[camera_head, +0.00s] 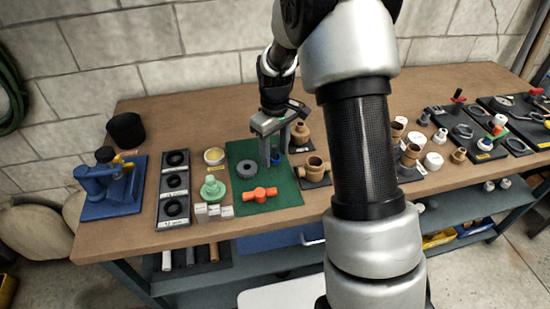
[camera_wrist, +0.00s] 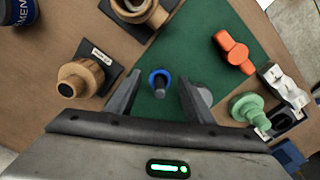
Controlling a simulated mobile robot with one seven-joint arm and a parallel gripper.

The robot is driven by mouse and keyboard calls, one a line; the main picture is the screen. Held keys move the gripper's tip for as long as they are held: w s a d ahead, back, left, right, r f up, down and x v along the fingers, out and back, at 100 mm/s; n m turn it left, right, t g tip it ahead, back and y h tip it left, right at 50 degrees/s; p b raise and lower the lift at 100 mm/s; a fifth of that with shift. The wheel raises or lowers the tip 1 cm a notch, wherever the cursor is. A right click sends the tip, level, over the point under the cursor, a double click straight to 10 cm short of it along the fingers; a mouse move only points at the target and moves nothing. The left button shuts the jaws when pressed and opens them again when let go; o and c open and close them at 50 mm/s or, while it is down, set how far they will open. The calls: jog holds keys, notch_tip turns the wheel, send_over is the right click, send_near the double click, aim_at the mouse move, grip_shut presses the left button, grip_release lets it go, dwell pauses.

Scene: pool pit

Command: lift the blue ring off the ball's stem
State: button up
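A small blue ring (camera_wrist: 153,74) shows in the wrist view around a short dark grey stem (camera_wrist: 160,92) on the green mat (camera_wrist: 198,40). The ball under the stem cannot be made out. My gripper (camera_wrist: 159,80) is open, with one finger on each side of the ring and a gap to both. In the head view my gripper (camera_head: 274,148) points down over the back right of the mat (camera_head: 290,196). A bit of blue ring (camera_head: 276,159) shows at its fingertips, mostly hidden by them.
An orange valve piece (camera_head: 260,194), a grey ring-shaped part (camera_head: 248,170) and a green flanged piece (camera_head: 213,190) are left of my gripper. Brass fittings (camera_head: 314,168) stand close on the right. The mat's front right is clear.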

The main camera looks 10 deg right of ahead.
jog(key=c, duration=1)
jog(key=shift+c, duration=0.2)
